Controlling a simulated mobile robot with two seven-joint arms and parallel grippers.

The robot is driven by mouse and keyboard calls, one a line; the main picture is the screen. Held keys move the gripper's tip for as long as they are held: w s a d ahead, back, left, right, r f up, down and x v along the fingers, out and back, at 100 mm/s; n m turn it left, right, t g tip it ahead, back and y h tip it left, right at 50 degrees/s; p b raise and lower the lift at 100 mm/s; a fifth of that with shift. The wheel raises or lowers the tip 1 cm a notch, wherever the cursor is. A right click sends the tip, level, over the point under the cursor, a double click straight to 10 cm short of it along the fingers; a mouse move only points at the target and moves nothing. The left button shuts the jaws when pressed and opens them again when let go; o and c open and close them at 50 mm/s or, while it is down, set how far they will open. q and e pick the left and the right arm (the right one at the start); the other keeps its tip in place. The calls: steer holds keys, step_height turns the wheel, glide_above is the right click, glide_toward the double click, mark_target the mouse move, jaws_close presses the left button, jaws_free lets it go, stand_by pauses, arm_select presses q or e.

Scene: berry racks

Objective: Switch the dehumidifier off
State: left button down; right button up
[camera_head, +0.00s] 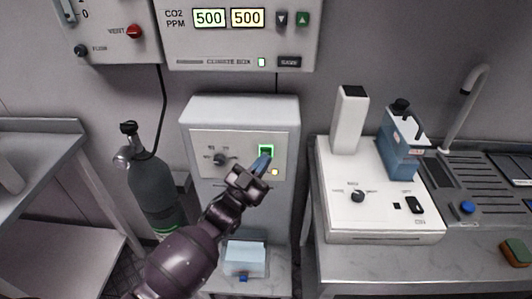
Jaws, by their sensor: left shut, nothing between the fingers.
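The dehumidifier is the pale grey box (240,107) standing in the middle, below the wall-mounted climate box. Its front panel has a dark knob (219,159) at the left, a green-framed switch (266,150) at the upper right and a small yellow light (275,172) below the switch. My left gripper (264,162) is shut and empty, with its blue fingertips at the lower edge of the green-framed switch. I cannot tell whether they touch it. The fingertips partly hide the area below the switch. My right gripper is not in view.
The climate box (240,43) hangs above, with two displays reading 500. A dark gas cylinder (153,188) stands at the left, beside a metal table (50,142). A bench at the right carries a white instrument (380,215) and a sink. A clear container (244,260) sits low in front.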

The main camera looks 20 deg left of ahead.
arm_select(q)
steer(key=shift+w+a, duration=0.1)
steer(key=shift+w, duration=0.15)
steer(key=shift+w, duration=0.25)
stand_by(0.6)
steer(key=shift+w+a, duration=0.1)
steer(key=shift+w, duration=0.1)
steer(key=shift+s, duration=0.15)
stand_by(0.5)
steer(key=shift+s+d, duration=0.25)
steer(key=shift+s, duration=0.5)
